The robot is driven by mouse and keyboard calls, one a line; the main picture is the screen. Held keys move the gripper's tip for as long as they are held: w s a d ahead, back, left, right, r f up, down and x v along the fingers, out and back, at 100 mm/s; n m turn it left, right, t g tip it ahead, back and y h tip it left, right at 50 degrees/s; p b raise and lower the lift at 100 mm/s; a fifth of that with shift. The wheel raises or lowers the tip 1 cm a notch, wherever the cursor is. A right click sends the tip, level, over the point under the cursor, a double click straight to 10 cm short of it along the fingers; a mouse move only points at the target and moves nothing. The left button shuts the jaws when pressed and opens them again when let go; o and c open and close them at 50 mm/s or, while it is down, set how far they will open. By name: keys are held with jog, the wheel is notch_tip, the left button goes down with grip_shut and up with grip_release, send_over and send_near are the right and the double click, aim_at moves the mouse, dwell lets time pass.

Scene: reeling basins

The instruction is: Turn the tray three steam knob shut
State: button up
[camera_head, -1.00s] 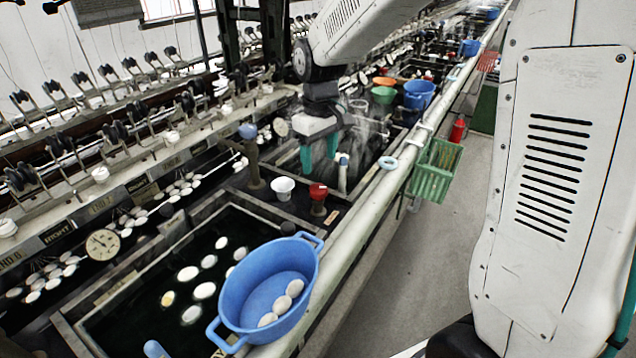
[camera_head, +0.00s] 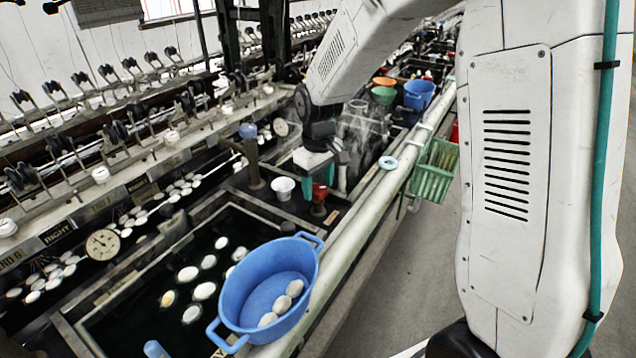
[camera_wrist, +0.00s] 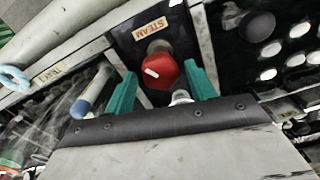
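The red steam knob (camera_head: 320,191) stands on a post on the dark panel between two basins in the head view. In the wrist view the red knob (camera_wrist: 160,71) has a white mark on it and a STEAM label (camera_wrist: 149,28) beside it. My gripper (camera_head: 319,183) is just above the knob, pointing down. In the wrist view my gripper (camera_wrist: 160,82) shows two green fingers apart, one on each side of the knob, with gaps between. I cannot tell whether the fingertips reach down to the knob's height.
A white cup (camera_head: 283,187) stands close left of the knob. A blue-tipped handle (camera_wrist: 92,92) is beside the left finger in the wrist view. A blue basin (camera_head: 262,291) with cocoons sits on the near tank's edge. A green basket (camera_head: 433,170) hangs on the pipe rail.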

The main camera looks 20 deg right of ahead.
jog(key=c, duration=0.7)
jog(key=shift+o, duration=0.2)
jog(key=shift+m, duration=3.4)
jog(key=o, duration=1)
jog(key=shift+c, duration=0.2)
jog(key=shift+r, duration=0.1)
